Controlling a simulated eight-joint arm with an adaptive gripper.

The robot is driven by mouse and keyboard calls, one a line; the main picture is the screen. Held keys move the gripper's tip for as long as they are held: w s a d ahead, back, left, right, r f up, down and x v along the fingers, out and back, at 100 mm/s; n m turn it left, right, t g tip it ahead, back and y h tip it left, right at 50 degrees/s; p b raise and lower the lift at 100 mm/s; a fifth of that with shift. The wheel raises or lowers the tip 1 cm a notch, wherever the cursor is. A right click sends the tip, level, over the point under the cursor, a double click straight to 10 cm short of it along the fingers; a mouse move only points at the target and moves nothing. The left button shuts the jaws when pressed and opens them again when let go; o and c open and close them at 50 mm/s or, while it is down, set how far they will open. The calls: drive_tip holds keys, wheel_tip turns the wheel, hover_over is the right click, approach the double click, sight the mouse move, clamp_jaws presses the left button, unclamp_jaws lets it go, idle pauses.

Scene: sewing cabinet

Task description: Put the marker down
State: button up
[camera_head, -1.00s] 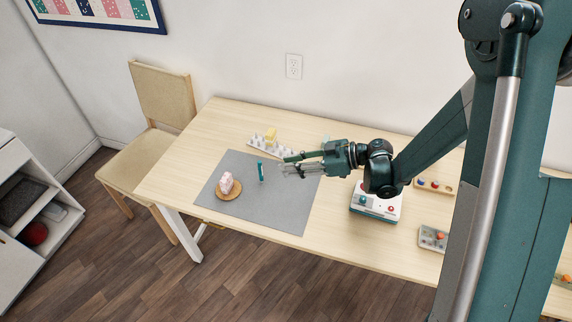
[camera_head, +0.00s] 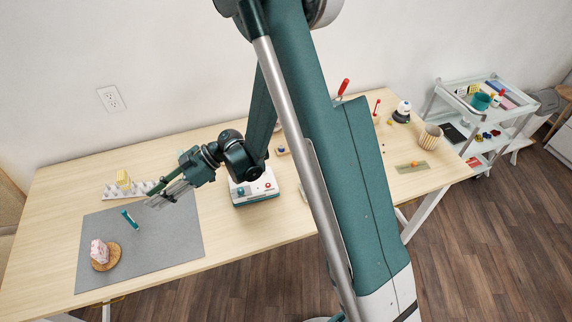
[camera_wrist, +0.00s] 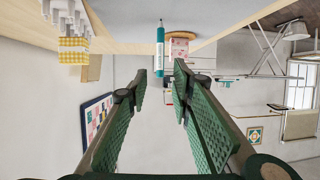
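The teal marker (camera_head: 130,219) is roughly upright at the grey mat (camera_head: 160,245); I cannot tell whether its lower end touches the mat. My gripper (camera_head: 155,203) is just right of it, low over the mat's back edge. In the wrist view, the marker (camera_wrist: 160,50) shows whole beyond the fingertips, its thin tip toward the mat. The two fingers of my gripper (camera_wrist: 160,82) are apart with nothing between them, so it is open and the marker is outside its grasp.
A pink lump (camera_head: 99,249) sits on a round wooden coaster (camera_head: 109,262) at the mat's front left. A white pegged tray (camera_head: 140,188) and a yellow block (camera_head: 122,178) are behind the mat. A white-and-teal control box (camera_head: 252,190) stands right of it.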

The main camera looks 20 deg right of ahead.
drive_tip(key=s+d+r+m+t+h, duration=0.25)
drive_tip(key=d+r+m, duration=0.25)
drive_tip(key=d+r, duration=0.3)
drive_tip(key=s+d+r+m+t+h, duration=0.1)
drive_tip(key=d+r+m+t+h, duration=0.25)
drive_tip(key=d, duration=0.65)
drive_tip(key=s+d+r+m+t+h, duration=0.1)
drive_tip(key=s+d+r+m+h, duration=0.2)
drive_tip(key=s+d, duration=0.5)
drive_tip(key=s+d+r+m+t+h, duration=0.1)
drive_tip(key=s+d+r+m+h, duration=0.3)
drive_tip(key=d, duration=1.2)
drive_tip(key=s+r+m, duration=0.1)
drive_tip(key=s+m, duration=0.3)
drive_tip(key=shift+s+r+t, duration=0.25)
drive_tip(key=shift+s+t, duration=0.1)
drive_tip(key=shift+t, duration=0.05)
